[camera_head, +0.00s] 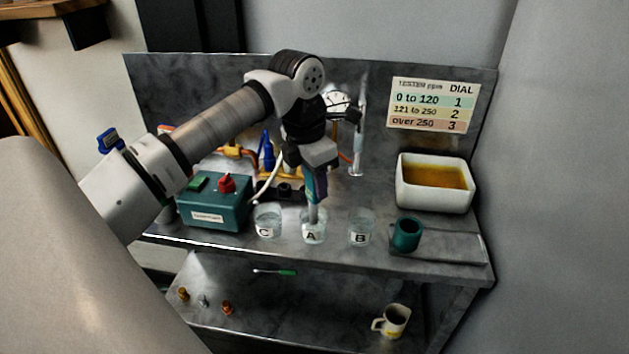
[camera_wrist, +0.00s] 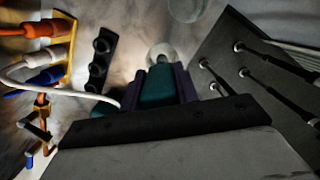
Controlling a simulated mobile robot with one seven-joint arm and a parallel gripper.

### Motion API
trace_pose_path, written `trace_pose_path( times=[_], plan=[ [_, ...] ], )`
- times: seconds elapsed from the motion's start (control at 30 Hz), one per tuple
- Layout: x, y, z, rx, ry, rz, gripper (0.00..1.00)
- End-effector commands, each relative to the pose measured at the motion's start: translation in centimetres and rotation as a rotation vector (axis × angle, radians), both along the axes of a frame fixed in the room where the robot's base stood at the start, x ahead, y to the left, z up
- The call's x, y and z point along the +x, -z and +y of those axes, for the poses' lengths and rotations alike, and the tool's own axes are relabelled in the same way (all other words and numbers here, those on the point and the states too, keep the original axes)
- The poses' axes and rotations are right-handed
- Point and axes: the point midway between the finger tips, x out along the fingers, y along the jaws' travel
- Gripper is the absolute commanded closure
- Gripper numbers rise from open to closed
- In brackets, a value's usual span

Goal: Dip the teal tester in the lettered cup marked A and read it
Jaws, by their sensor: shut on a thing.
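The teal tester (camera_head: 312,189) is held upright in my gripper (camera_head: 317,181), with its pale lower end at the mouth of the cup marked A (camera_head: 313,232). Whether the tip touches the liquid I cannot tell. In the wrist view the tester (camera_wrist: 158,86) sits between the dark fingers of my gripper (camera_wrist: 160,88), and a clear cup rim (camera_wrist: 161,52) shows just beyond it. The cup marked C (camera_head: 267,221) stands to the left and the cup marked B (camera_head: 361,229) to the right. No reading on the tester is visible.
A chart (camera_head: 433,105) on the back panel pairs tester ppm ranges with dial numbers. A teal box with a red knob (camera_head: 214,208) stands left. A teal holder (camera_head: 406,235) and a white basin of amber liquid (camera_head: 434,199) stand right. A mug (camera_head: 394,321) stands on the lower shelf.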

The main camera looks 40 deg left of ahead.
Motion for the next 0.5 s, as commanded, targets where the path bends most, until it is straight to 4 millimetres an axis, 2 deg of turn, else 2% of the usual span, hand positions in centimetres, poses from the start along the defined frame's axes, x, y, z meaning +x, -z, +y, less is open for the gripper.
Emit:
trace_pose_path(
  times=[0.5],
  plan=[
    [0.0, -2.8, 0.0, 0.000, -0.001, 0.000, 1.00]
  ],
)
